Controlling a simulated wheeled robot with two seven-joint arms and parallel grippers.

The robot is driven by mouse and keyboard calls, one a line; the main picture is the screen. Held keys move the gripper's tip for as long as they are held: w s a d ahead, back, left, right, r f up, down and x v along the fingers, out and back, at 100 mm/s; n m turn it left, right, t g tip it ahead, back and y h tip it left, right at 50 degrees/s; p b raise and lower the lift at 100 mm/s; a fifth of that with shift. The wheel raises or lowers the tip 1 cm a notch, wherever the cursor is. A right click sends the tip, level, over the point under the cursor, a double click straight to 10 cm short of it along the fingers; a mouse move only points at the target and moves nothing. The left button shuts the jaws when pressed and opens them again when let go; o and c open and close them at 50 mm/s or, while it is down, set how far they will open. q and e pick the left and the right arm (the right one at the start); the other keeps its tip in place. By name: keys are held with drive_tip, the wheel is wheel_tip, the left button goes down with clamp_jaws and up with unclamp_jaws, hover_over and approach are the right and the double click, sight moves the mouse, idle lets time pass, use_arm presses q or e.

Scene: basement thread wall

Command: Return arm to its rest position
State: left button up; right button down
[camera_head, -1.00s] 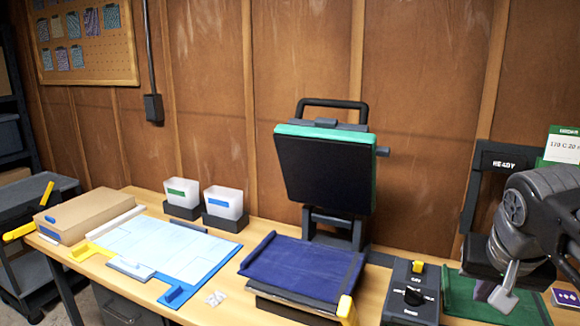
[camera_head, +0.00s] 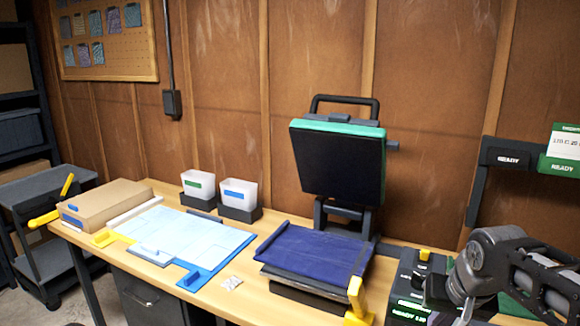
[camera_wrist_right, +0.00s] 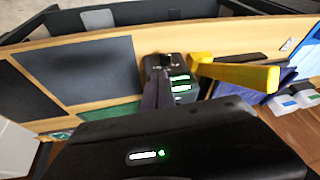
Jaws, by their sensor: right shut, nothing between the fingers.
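My right arm comes in from the lower right of the head view. Its gripper (camera_head: 440,316) is low by the table's front edge, just right of the dark control box (camera_head: 408,290), and is partly cut off by the frame's bottom. In the right wrist view the narrow dark fingers (camera_wrist_right: 157,92) are together and empty, overlapping the view of the control box with its green lit displays. I cannot tell the exact gap between fingers and box. My left arm and gripper are not in view.
A heat press (camera_head: 338,165) stands raised over navy cloth (camera_head: 312,250), with a yellow handle (camera_head: 357,298) at its front right. Left are a blue board (camera_head: 190,238), two white bins (camera_head: 238,193) and a cardboard box (camera_head: 105,204). A READY sign (camera_head: 508,160) stands behind my arm.

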drive_tip(key=a+f+n+g+y, duration=0.1)
drive_tip(key=a+f, duration=0.4)
drive_tip(key=f, duration=0.4)
drive_tip(key=a+f+y, duration=0.2)
drive_tip(key=a+f, duration=0.2)
drive_tip(key=f, duration=0.4)
drive_tip(key=a+f+n+g+y, duration=0.1)
drive_tip(key=a+f, duration=0.4)
drive_tip(key=f, duration=0.4)
drive_tip(key=s+a+f+g, duration=0.1)
drive_tip(key=s+a+f, duration=0.3)
drive_tip(key=s+f, duration=0.5)
drive_tip(key=s+a+f+g, duration=0.1)
drive_tip(key=s+a+f, duration=0.3)
drive_tip(key=s+f, duration=0.5)
drive_tip(key=shift+s+a+y, duration=0.25)
drive_tip(key=shift+s+y, duration=0.05)
drive_tip(key=shift+s, duration=0.6)
